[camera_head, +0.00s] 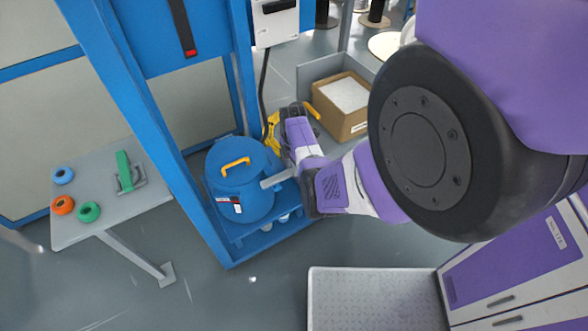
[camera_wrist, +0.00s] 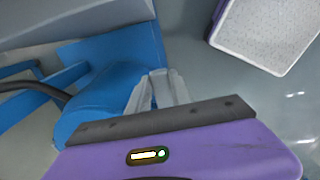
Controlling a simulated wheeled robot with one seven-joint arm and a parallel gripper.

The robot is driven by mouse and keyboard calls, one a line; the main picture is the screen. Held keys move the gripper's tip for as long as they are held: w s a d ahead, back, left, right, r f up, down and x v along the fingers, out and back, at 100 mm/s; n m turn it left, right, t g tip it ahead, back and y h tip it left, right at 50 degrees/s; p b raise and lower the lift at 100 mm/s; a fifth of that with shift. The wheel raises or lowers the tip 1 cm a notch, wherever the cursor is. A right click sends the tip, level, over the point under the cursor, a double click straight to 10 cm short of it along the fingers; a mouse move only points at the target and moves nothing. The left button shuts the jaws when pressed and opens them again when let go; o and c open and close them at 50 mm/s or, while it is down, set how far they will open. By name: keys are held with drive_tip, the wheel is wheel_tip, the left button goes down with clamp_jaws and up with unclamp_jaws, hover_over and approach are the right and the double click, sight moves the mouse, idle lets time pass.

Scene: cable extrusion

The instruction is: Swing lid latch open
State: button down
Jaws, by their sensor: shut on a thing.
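The blue drum (camera_head: 238,196) stands upright inside a blue frame. In the wrist view, the fingers of my gripper (camera_wrist: 159,76) are close together at the blue drum (camera_wrist: 100,100). The gripper is shut on the lid latch, which is mostly hidden by the fingers, so its exact angle cannot be told.
A grey table (camera_head: 105,200) at the left holds several coloured rings and a green tool. A blue frame post (camera_head: 150,150) stands left of the drum. A cardboard box (camera_head: 345,105) sits behind my arm. A grey platform (camera_head: 375,300) is at front right. Open floor lies in front.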

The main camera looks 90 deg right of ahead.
drive_tip(key=shift+w+d, duration=0.1)
idle(0.3)
drive_tip(key=c, duration=1.2)
unclamp_jaws()
drive_tip(key=shift+o, duration=0.2)
drive_tip(key=shift+r+p, duration=0.45)
drive_tip(key=shift+r, duration=3.45)
